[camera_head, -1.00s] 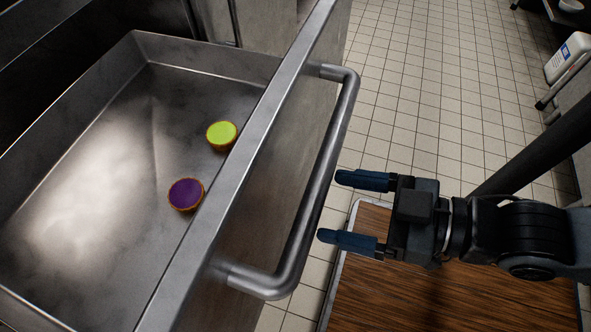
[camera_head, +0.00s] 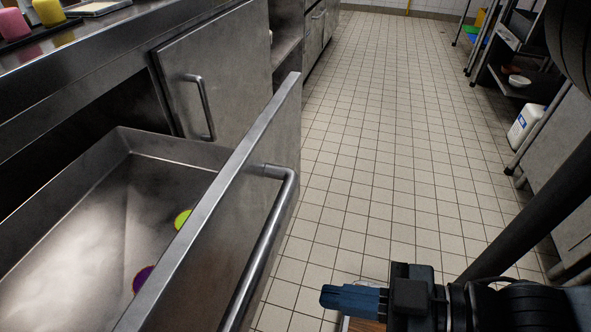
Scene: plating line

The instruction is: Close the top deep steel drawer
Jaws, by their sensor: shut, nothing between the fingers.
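The top deep steel drawer (camera_head: 161,155) is pulled out on the left of the head view. Its front panel (camera_head: 215,216) carries a long steel bar handle (camera_head: 262,243). A green tart (camera_head: 182,218) and a purple tart (camera_head: 142,279) lie inside against the front wall, partly hidden by it. My gripper (camera_head: 338,298) is at the bottom of the view, to the right of the handle and apart from it. Its blue fingers are together and hold nothing.
A steel counter (camera_head: 112,32) with pink and yellow items runs above the drawer. A closed cabinet door (camera_head: 222,75) is beyond it. A shelf rack (camera_head: 512,75) and white jug (camera_head: 525,126) stand at right. The tiled floor (camera_head: 390,130) between is clear.

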